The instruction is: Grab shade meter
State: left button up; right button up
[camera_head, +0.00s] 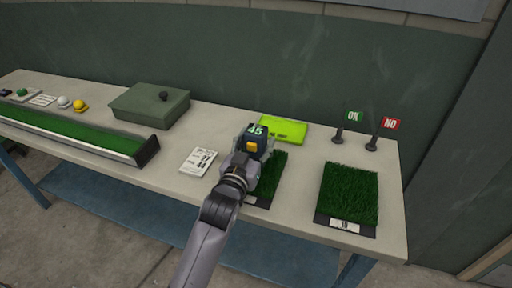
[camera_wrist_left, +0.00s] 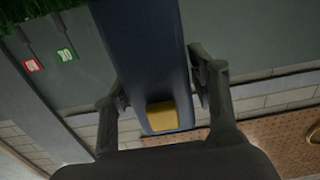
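The shade meter (camera_head: 257,139) is a dark blue device with a "45" readout and a yellow button. It appears over the back of the left turf sample (camera_head: 269,176); whether it touches the turf I cannot tell. My left gripper (camera_head: 249,149) comes in from the front and its fingers lie along both sides of the meter. In the left wrist view the meter (camera_wrist_left: 145,60) with its yellow button is between the two fingers (camera_wrist_left: 158,88), which look closed against its sides. My right gripper is not in view.
On the table (camera_head: 310,180) stand a right turf sample (camera_head: 349,190), OK flag (camera_head: 353,116) and NO flag (camera_head: 389,124). A lime-green flat item (camera_head: 284,127) lies behind the meter. A printed card (camera_head: 199,160), green box (camera_head: 150,104) and long turf strip (camera_head: 75,138) are left.

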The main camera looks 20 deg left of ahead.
pick_arm(q)
jog(key=shift+r, duration=0.1)
jog(key=c, duration=1.2)
